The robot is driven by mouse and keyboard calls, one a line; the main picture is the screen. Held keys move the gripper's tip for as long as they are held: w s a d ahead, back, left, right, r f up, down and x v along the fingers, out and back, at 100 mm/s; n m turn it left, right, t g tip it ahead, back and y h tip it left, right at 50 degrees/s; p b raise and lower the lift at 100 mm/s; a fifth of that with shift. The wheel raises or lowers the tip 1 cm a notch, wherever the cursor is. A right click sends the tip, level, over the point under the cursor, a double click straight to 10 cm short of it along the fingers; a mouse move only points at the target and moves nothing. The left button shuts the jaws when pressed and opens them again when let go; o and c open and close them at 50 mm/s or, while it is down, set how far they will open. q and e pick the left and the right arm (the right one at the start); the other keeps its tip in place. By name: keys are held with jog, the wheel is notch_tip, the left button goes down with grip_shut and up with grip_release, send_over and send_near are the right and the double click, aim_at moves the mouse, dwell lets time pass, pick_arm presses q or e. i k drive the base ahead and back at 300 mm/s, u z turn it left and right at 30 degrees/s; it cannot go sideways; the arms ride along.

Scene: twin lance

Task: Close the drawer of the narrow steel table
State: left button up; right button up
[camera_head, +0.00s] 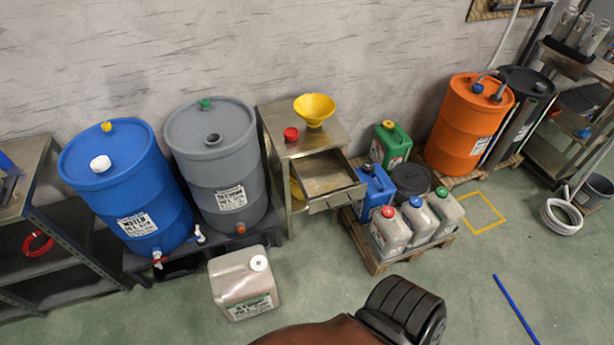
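The narrow steel table (278,122) stands against the wall, right of the grey barrel. Its drawer (337,201) is pulled well out toward the front, and its inside shows and looks empty. A yellow funnel (315,107) and a red cap-like item (291,134) are on the tabletop. A yellow thing shows partly under the tabletop, beside the drawer. Neither of my grippers is in view. A brown and black rounded part at the bottom edge shows no fingers.
A blue barrel (127,190) and grey barrel (215,150) stand left of the table. A pale jerrycan (243,283) is on the floor in front. A pallet (373,262) with several canisters stands close to the drawer's right.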

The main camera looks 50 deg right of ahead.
aim_at(326, 179)
jog(key=z, duration=1.95)
jog(key=k, duration=0.55)
jog(key=u, duration=0.55)
jog(key=i, duration=0.9)
jog(key=z, duration=0.3)
